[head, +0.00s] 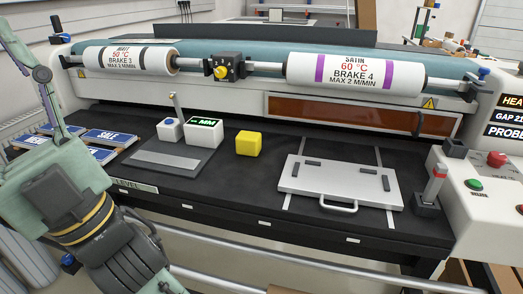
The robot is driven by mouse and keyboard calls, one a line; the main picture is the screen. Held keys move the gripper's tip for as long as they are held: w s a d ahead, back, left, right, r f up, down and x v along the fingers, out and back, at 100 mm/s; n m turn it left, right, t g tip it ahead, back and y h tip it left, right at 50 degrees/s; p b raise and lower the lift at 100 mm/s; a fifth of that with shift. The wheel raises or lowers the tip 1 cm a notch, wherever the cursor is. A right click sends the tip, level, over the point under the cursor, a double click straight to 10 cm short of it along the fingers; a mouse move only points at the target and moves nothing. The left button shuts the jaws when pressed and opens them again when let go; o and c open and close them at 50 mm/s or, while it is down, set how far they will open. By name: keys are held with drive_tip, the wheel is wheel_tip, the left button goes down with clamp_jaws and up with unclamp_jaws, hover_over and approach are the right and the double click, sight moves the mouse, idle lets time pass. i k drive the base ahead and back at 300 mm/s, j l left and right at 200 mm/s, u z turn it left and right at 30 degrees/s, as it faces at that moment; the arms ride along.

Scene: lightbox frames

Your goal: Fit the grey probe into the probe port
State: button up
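A grey rod with a red band near its top (435,184), which looks like the grey probe, stands upright in a black block (427,205) at the right front of the dark bed. A small black block (455,148) sits on the white right-hand console; it may be the probe port, but no opening can be made out clearly. My gripper (165,287) is at the lower left, far from the probe, pointing down with its end near the picture's bottom edge. Whether its fingers are open or shut cannot be made out.
A silver plate with a handle (341,184), a yellow cube (249,143) and white boxes (203,132) lie on the bed. The console (480,215) has red and green buttons. Two labelled rolls (355,72) hang above. Signs (95,137) lie at left.

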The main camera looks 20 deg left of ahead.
sight(233, 192)
drive_tip(key=i+z, duration=0.2)
drive_tip(key=z, duration=0.3)
drive_tip(key=i+z, duration=0.2)
drive_tip(key=z, duration=0.3)
drive_tip(key=i+j, duration=0.15)
drive_tip(key=i, duration=0.3)
